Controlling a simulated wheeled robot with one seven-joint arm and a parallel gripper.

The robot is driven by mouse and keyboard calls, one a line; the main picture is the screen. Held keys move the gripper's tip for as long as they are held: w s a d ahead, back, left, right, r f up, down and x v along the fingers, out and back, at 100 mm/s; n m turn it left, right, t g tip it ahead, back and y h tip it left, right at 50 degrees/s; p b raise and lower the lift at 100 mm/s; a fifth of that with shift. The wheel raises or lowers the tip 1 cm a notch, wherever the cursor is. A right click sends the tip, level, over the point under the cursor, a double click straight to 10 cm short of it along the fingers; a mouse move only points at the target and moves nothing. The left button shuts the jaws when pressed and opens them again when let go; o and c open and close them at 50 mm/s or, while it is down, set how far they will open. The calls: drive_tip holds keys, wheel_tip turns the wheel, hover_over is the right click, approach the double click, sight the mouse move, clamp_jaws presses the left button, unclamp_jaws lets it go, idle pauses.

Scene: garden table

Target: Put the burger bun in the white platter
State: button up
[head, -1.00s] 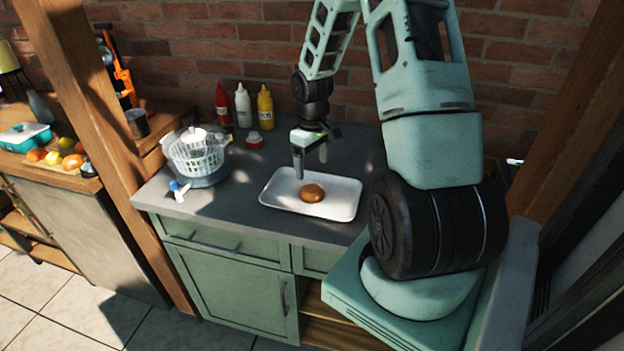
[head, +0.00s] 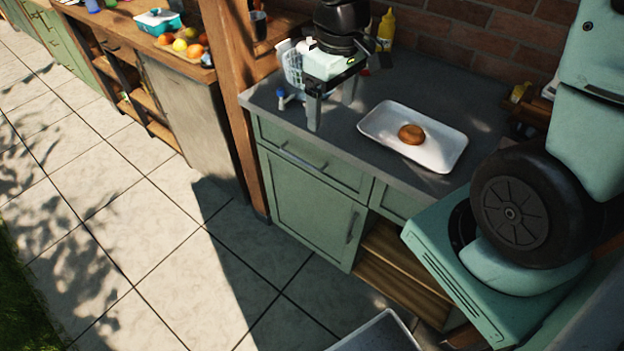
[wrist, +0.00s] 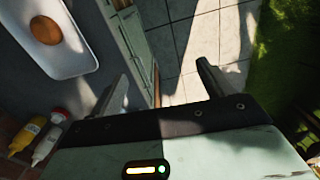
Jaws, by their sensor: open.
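The burger bun (head: 411,134), round and brown, rests in the white platter (head: 440,157) on the grey counter. In the wrist view the bun (wrist: 45,30) lies on the platter (wrist: 72,65) at the upper left. My gripper (head: 331,112) is open and empty, left of the platter near the front edge of the counter and apart from the bun. Its two fingers (wrist: 162,82) show in the wrist view with only floor and cabinet fronts seen between them.
A yellow bottle (head: 386,30) stands at the back by the brick wall. A white basket (head: 292,66) is partly hidden behind my gripper. A wooden post (head: 232,110) rises at the counter's left end. Fruit (head: 187,42) lies on the farther counter. The tiled floor ahead is open.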

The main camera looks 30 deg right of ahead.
drive_tip(key=s+a+r+n, duration=0.2)
drive_tip(key=s+a+n, duration=0.1)
drive_tip(key=s+a, duration=1)
drive_tip(key=s, duration=0.3)
drive_tip(key=shift+a+r+n, duration=0.25)
drive_tip(key=shift+r+n, duration=0.05)
drive_tip(key=shift+n, duration=0.1)
drive_tip(key=shift+f+b, duration=0.7)
